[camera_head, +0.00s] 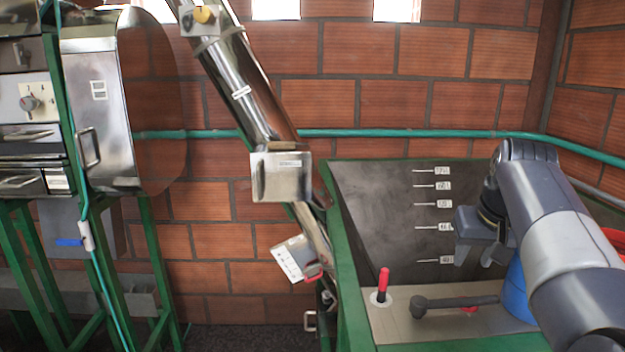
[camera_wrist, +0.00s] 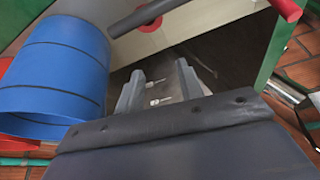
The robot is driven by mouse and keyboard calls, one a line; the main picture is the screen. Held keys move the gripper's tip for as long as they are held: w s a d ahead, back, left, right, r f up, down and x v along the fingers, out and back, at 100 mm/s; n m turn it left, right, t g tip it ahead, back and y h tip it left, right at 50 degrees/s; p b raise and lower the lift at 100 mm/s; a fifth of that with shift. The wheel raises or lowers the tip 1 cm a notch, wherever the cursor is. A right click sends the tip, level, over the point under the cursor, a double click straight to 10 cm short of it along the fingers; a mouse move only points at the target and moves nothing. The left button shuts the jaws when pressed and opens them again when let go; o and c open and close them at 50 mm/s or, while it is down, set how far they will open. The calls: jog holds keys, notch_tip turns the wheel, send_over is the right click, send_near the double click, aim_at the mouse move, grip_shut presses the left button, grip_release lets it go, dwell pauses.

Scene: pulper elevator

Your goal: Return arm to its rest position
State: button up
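My arm reaches in from the right in the head view. Its gripper end (camera_head: 475,238) hangs over the grey tank (camera_head: 375,200) with the marked level scale, and the fingertips are hard to make out there. In the wrist view my gripper (camera_wrist: 160,82) shows two grey fingers standing apart with nothing between them. The dark tank wall with small white labels shows behind them. The gripper touches nothing that I can see.
The blue cylinder (camera_wrist: 55,75) is close at left in the wrist view. A slanted metal tube (camera_head: 245,90) stands left.

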notch_tip(320, 180, down, 7)
jog(key=shift+s+d+r+b, duration=0.1)
jog(key=shift+d+b, duration=0.05)
jog(key=shift+b, duration=0.15)
jog(key=v, duration=0.4)
jog(key=shift+s, duration=0.1)
jog(key=shift+s+r, duration=0.15)
jog(key=shift+r, duration=0.3)
